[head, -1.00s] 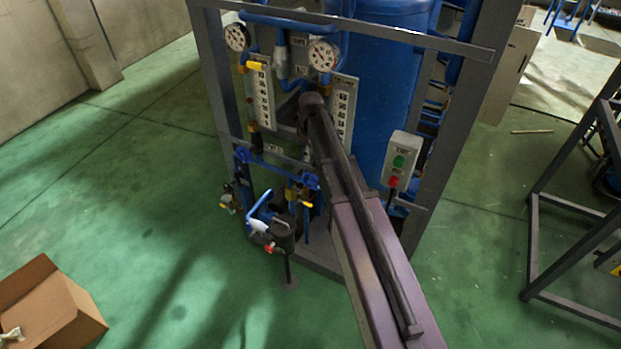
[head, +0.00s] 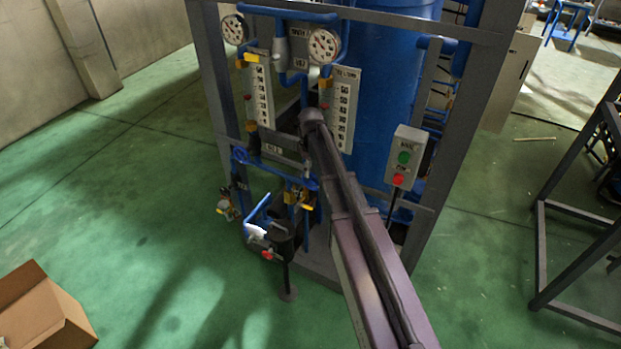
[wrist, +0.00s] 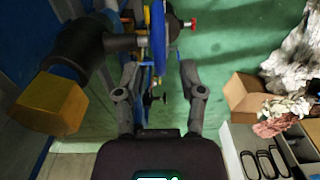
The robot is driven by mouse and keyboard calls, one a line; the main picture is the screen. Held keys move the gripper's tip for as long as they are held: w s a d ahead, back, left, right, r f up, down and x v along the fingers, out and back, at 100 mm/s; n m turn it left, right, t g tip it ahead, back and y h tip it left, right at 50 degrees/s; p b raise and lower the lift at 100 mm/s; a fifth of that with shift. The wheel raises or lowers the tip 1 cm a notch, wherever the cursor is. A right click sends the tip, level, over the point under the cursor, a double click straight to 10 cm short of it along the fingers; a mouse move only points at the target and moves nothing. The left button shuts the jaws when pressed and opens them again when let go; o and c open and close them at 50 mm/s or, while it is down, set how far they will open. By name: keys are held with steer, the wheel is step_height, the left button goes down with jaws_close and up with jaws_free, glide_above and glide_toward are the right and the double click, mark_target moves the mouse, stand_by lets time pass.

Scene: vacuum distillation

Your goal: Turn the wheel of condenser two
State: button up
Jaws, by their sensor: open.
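In the wrist view a blue wheel (wrist: 158,38) shows almost edge-on at the top centre. My gripper (wrist: 158,72) is open, with one finger on each side of the wheel's line; I cannot tell whether either finger touches it. In the head view blue valve parts (head: 240,156) sit low on the frame of the apparatus, and another blue piece (head: 305,183) is beside my arm. I cannot tell which of these is the wheel of condenser two. My arm hides my gripper in the head view.
A dark pipe with a yellow block (wrist: 50,103) is close on the left in the wrist view. Gauges (head: 325,45), a switch box (head: 405,157) and grey frame posts surround my arm. A cardboard box (head: 45,308) is on the green floor, otherwise open at left.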

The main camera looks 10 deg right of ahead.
steer(key=shift+f+b, duration=0.75)
steer(key=shift+f, duration=0.3)
jaws_close()
